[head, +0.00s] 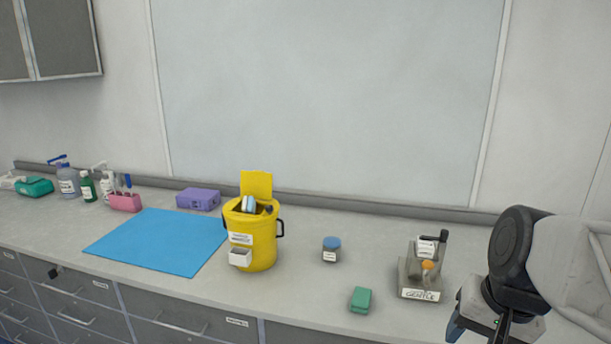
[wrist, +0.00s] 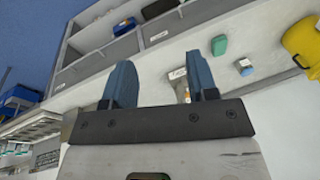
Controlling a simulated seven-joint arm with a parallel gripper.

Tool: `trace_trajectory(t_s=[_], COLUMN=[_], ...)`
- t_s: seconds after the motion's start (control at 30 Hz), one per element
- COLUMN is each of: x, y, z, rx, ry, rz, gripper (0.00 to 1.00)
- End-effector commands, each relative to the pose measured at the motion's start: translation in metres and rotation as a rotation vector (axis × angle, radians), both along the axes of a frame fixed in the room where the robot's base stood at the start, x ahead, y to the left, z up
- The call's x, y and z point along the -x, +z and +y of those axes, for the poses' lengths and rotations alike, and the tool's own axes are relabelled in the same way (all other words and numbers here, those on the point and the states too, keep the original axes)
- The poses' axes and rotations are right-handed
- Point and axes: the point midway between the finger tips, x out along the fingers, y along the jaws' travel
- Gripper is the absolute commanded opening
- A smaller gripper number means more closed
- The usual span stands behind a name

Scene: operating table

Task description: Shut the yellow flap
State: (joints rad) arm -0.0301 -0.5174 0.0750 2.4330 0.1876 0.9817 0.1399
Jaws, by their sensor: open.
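The yellow flap (head: 257,185) stands upright at the back of the yellow bin (head: 262,252) in the head view. The bin's opening is uncovered, and a pale blue-white item (head: 249,203) and something dark stick up in it. The bin (wrist: 304,42) also shows at the right edge of the wrist view; I cannot make out the flap there. In the wrist view my gripper (wrist: 163,80) has its two blue fingers apart with nothing held between them. In the head view my arm is at the far right, well away from the bin, and the fingertips are mostly out of frame.
Between my arm and the bin stand a grey device with a crank (head: 420,275), a blue-lidded jar (head: 331,250) and a green block (head: 361,299). A blue mat (head: 160,240) and a purple box (head: 198,198) are left of the bin. Bottles stand further left.

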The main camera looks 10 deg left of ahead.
Motion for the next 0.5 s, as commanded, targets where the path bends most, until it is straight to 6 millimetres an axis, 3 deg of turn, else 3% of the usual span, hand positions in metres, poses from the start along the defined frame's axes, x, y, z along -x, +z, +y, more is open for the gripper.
trace_trajectory(t_s=[0.5], x=[-0.11], y=[0.032], z=[0.088], rx=[-0.344], ry=[-0.264], rz=[0.197], gripper=[0.53])
